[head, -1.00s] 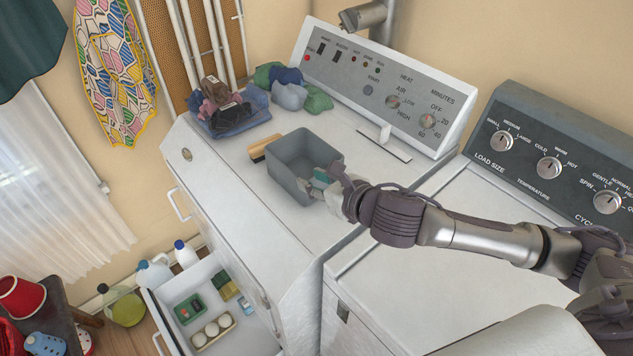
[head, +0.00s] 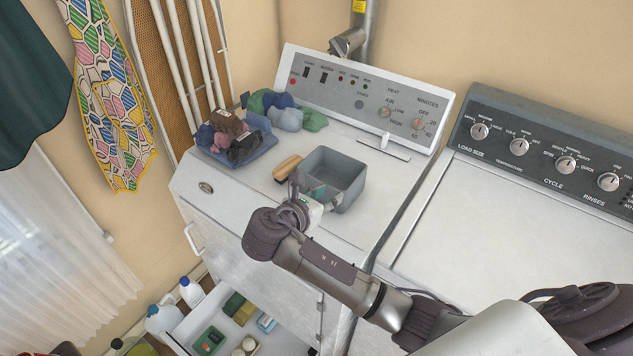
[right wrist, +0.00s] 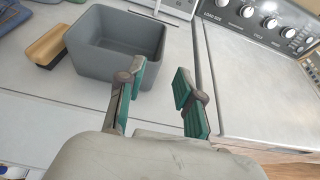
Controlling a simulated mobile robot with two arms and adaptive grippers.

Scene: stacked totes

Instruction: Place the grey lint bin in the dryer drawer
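The grey lint bin (head: 348,190) stands upright and empty-looking on the white dryer top; it also shows in the right wrist view (right wrist: 95,62). My right gripper (head: 318,192) is at the bin's near side. In the right wrist view my right gripper (right wrist: 157,85) has its two green-padded fingers spread with nothing between them. The left finger overlaps the bin's near corner in that picture; I cannot tell whether it touches. The dryer drawer (head: 285,340) is pulled open below, at the lower left. My left gripper is not in view.
A wooden-backed brush (head: 287,168) lies left of the bin. A blue tray (head: 250,154) of cloths is farther left. The drawer holds a green box (head: 208,341), sponges (head: 236,304) and other small items. Bottles (head: 191,291) stand beside it. The washer (head: 500,230) is at right.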

